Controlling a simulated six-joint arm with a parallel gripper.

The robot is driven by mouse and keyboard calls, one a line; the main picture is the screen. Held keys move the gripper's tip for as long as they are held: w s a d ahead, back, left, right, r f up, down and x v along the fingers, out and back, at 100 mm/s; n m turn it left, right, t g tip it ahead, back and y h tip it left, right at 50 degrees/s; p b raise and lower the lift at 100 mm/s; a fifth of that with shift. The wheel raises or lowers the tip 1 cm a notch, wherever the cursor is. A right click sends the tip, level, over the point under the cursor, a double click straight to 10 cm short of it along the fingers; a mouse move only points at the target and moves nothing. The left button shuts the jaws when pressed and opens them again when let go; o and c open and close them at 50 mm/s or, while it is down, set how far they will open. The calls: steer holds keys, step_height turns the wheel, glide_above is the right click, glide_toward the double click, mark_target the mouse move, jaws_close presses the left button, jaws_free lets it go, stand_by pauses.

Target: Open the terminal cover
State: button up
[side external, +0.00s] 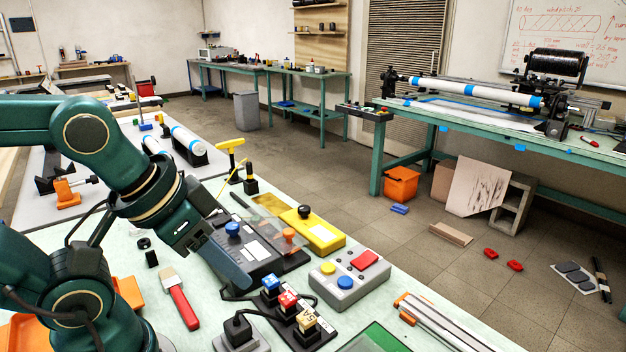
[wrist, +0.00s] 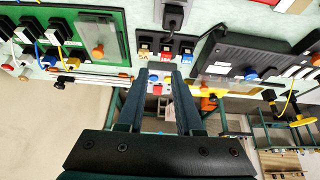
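A dark terminal box (side external: 240,252) with a blue knob (side external: 233,229) lies on the bench; an orange knob (side external: 289,236) stands at its far right edge. A green board (wrist: 118,30) in the wrist view has another clear panel (wrist: 84,32) and an orange knob (wrist: 98,52). I cannot tell which panel is the terminal cover. My gripper (wrist: 161,74) is open and empty, its fingers apart. In the side view its finger (side external: 228,266) overlaps the dark box; contact cannot be told.
Colored plug blocks (side external: 288,302) with cables stand close to the fingertips. A grey button box (side external: 350,280) and a yellow box (side external: 313,232) are to the right. A red-handled brush (side external: 182,304) lies left of my gripper. A yellow T-handle (side external: 230,148) stands behind.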

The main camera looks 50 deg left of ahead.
steer(key=shift+o, duration=1.3)
steer(key=w+a+r+n, duration=0.1)
steer(key=w+r+n, duration=0.1)
steer(key=w+r, duration=0.2)
steer(key=shift+w+r+g, duration=0.15)
steer(key=shift+r+g, duration=0.15)
steer(key=shift+r, duration=0.35)
steer(key=n+g, duration=0.5)
steer(key=n, duration=0.2)
glide_above(289, 230)
step_height(289, 230, down, 10)
steer(key=shift+d+r, duration=0.1)
steer(key=shift+r, duration=0.15)
steer(key=shift+f, duration=2.5)
jaws_close()
